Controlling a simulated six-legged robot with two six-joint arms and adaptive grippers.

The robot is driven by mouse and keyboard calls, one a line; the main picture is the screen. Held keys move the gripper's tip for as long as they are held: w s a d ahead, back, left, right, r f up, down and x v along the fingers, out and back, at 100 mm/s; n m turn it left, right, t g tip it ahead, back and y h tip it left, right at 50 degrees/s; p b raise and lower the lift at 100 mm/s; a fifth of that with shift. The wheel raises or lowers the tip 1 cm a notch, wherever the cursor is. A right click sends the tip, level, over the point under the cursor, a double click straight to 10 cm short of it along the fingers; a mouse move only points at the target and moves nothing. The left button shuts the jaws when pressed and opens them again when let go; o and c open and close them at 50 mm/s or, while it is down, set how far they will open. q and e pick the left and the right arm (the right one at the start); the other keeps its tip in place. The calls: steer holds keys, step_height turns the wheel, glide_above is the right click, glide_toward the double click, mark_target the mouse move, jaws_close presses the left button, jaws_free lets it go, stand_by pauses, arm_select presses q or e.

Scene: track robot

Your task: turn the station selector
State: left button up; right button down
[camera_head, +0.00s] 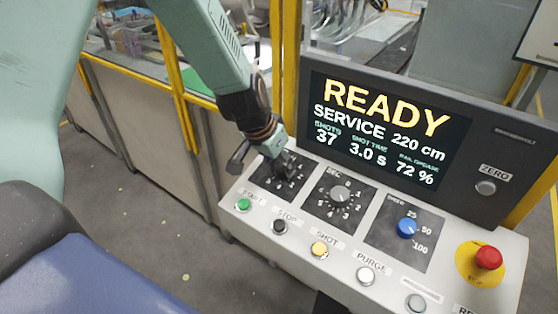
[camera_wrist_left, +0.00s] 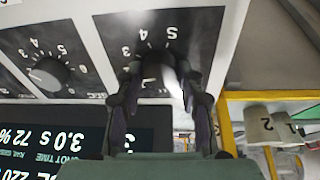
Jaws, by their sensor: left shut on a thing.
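The station selector is the leftmost dial on the sloping control panel. Its dark plate (camera_head: 293,187) with white numbers shows around my left gripper (camera_head: 277,165), which hides the knob in the head view. In the left wrist view the selector knob (camera_wrist_left: 158,68) sits between the two fingers, with numbers 3, 4 and S or 5 around it, upside down. My left gripper (camera_wrist_left: 160,88) is shut on this knob from above. The knob's pointer is too blurred to read. My right gripper is in neither view.
The middle dial (camera_head: 341,194) and the blue speed knob (camera_head: 407,228) stand to the right. Green (camera_head: 243,204), black (camera_head: 279,227) and yellow (camera_head: 320,249) buttons line the front. A red emergency button (camera_head: 488,257) is far right. The display (camera_head: 385,125), reading READY, rises behind.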

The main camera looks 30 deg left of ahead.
arm_select(q)
steer(key=n, duration=0.2)
steer(key=n+p, duration=0.1)
steer(key=n, duration=0.1)
steer(key=shift+s+d+n+y, duration=0.1)
steer(key=shift+s+n+y, duration=0.05)
steer(key=shift+n+y, duration=0.15)
steer(key=n+p, duration=0.1)
steer(key=n, duration=0.2)
steer(key=shift+d+n+y, duration=0.1)
steer(key=shift+n+y, duration=0.2)
steer(key=shift+n, duration=0.1)
steer(key=n+p, duration=0.3)
steer(key=n, duration=0.1)
steer(key=shift+d+r+y, duration=0.1)
steer(key=shift+y, duration=0.2)
steer(key=shift+n+p, duration=1.05)
steer(key=shift+n, duration=0.85)
steer(key=o, duration=1.2)
steer(key=shift+w, duration=0.2)
